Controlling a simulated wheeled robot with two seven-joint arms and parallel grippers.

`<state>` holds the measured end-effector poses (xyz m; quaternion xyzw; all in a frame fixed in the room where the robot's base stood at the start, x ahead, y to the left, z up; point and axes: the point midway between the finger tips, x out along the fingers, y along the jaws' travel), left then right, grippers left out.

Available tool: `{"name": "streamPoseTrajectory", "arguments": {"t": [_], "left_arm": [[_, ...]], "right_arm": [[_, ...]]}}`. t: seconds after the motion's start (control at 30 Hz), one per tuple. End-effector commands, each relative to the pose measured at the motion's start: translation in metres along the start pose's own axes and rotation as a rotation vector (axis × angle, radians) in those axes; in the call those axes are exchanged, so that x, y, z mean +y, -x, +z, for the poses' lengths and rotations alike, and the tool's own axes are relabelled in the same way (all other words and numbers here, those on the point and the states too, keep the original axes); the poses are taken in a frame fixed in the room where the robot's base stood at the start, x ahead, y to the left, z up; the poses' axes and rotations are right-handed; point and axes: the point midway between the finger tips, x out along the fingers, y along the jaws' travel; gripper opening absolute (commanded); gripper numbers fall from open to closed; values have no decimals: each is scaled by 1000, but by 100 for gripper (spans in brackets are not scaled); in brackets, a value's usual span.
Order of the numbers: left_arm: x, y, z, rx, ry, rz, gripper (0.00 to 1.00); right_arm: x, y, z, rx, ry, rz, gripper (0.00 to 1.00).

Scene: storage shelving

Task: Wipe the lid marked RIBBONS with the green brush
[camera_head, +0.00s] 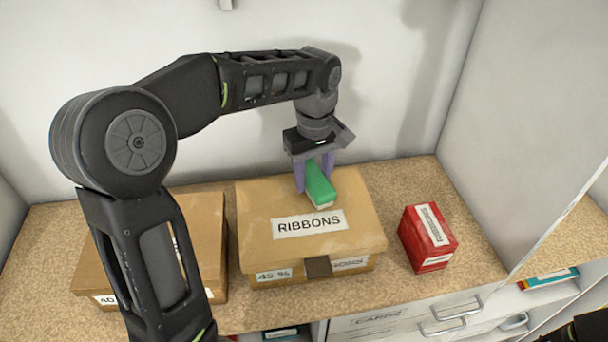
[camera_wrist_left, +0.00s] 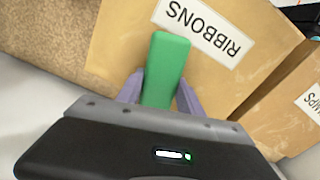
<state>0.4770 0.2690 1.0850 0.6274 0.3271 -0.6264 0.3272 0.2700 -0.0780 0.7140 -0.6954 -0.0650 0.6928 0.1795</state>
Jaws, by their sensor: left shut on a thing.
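The cardboard box marked RIBBONS (camera_head: 262,208) stands in the middle of the shelf, its lid on top with the white RIBBONS label. My left gripper (camera_head: 313,174) is shut on the green brush (camera_head: 321,187), over the back right part of the lid. The brush's lower end is at or just above the lid; I cannot tell whether it touches. In the left wrist view the green brush (camera_wrist_left: 166,68) sits between the purple fingers, and the lid (camera_wrist_left: 120,35) with its label lies beyond it. My right gripper does not show.
A second cardboard box (camera_head: 205,240) stands to the left, partly hidden by my left arm. A red box (camera_head: 428,238) stands to the right of the RIBBONS box. Drawers (camera_head: 400,322) lie below the shelf's front edge. Bare shelf (camera_head: 470,255) shows at the right.

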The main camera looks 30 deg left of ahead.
Motion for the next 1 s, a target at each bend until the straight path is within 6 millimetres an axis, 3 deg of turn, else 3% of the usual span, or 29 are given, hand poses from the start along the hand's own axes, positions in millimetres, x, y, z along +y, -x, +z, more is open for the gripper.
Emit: {"name": "streamPoseTrajectory", "arguments": {"t": [0.27, 0.8, 1.0], "left_arm": [[13, -2, 4, -1, -1, -1, 11], [12, 0, 4, -2, 0, -1, 11], [2, -1, 1, -1, 1, -2, 11]], "right_arm": [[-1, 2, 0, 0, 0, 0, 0], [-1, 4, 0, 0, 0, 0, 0], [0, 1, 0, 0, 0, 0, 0]]}}
